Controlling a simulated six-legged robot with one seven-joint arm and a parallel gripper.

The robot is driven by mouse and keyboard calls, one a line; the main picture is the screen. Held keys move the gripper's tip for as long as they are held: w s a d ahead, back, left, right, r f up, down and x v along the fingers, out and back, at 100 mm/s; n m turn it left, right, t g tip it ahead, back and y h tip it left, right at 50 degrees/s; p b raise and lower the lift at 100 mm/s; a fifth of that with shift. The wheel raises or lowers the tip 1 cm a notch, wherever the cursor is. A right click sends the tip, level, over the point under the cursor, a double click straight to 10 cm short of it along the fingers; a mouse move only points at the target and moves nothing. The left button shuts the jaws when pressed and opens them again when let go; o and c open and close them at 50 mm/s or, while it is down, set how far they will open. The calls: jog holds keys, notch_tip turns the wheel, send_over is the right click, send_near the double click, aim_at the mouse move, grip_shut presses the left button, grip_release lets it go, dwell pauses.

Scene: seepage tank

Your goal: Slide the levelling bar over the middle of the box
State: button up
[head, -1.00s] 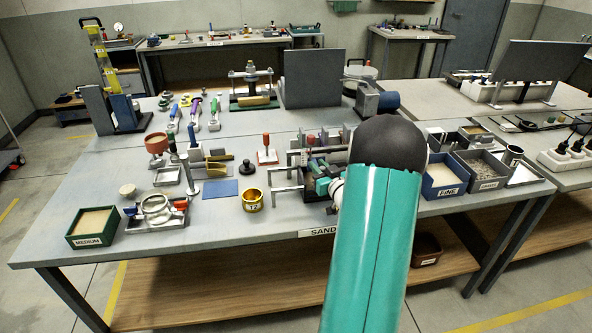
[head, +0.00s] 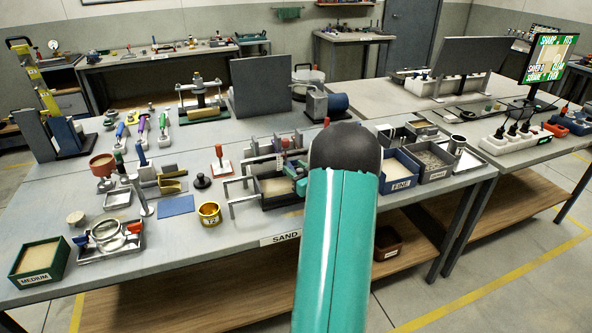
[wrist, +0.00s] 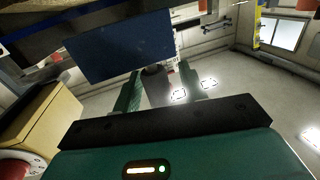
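The box (head: 266,197) is a dark-walled tray of pale sand in the middle of the front table, in the head view. Grey metal frames (head: 236,183) stand around it. I cannot single out the levelling bar among these parts. My gripper (head: 299,178) shows as small green parts at the right end of the box, partly hidden behind my arm. In the wrist view its two green fingers (wrist: 160,92) stand apart. A grey shape with a dark top shows between them; I cannot tell whether they touch it.
Left of the box are a brass ring (head: 209,213), a blue plate (head: 176,205) and a red-handled tool (head: 220,163). Trays marked FINE (head: 398,178) stand at the right. A grey panel (head: 261,86) stands behind.

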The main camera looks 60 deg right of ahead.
jog(key=shift+s, duration=0.15)
jog(key=v, duration=1.3)
jog(key=shift+s+a, duration=0.25)
jog(key=shift+w, duration=0.1)
